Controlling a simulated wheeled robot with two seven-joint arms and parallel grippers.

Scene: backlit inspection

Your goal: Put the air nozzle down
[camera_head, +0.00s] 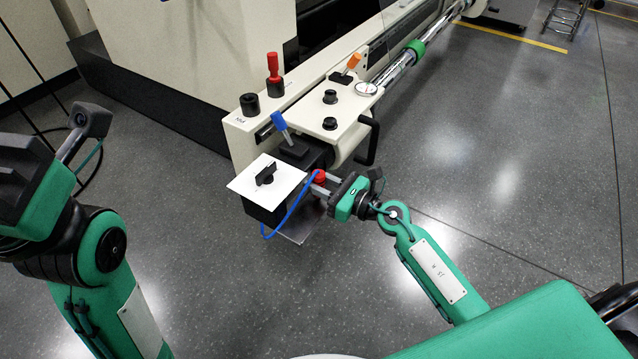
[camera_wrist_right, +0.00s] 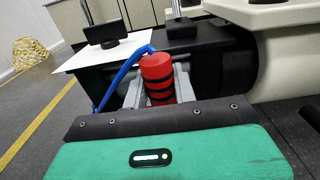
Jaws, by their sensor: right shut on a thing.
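The air nozzle (camera_head: 320,175) is a red cylinder with a blue hose looping from it. In the right wrist view the nozzle (camera_wrist_right: 158,76) has black bands and stands between the grey fingers. My right gripper (camera_head: 318,185) is shut on it, beside the right side of a black box with a white top plate (camera_head: 248,184). The blue hose (camera_wrist_right: 118,78) runs from the nozzle's top to the left and down. The nozzle's lower end is hidden by the gripper, so I cannot tell whether it touches anything below. My left arm shows at the left; its fingers are out of view.
A black clip (camera_head: 265,174) stands on the white plate. Behind are a blue-handled part (camera_head: 281,124), a red-handled part (camera_head: 274,75) and a cream machine bench (camera_head: 330,110) with black knobs. A metal ledge (camera_head: 300,228) juts out below. The grey floor at right is open.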

